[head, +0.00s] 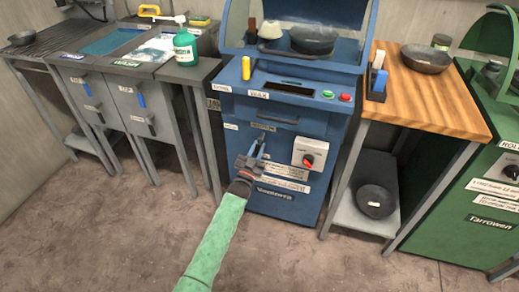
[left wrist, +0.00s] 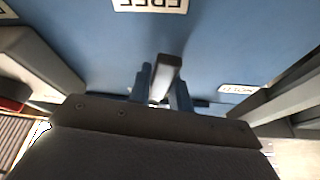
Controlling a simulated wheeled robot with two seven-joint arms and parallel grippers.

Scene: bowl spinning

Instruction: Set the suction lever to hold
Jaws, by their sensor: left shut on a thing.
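The suction lever (head: 261,147) is on the front of the blue machine (head: 298,203), partly hidden by my left gripper. My left gripper (head: 252,158), at the end of the green-sleeved arm, is shut on it. In the left wrist view the grey lever (left wrist: 168,70) sits between the two blue fingers (left wrist: 162,90). That view shows the labels upside down: a FREE label (left wrist: 150,5) beyond the lever's end and a HOLD label (left wrist: 240,89) to the right of the fingers. The lever's end points towards the FREE side. My right gripper is not in view.
A white box with a red knob (head: 308,160) is just right of the lever. A drawer handle (head: 273,116) and green and red buttons (head: 336,95) are above. The floor in front is clear.

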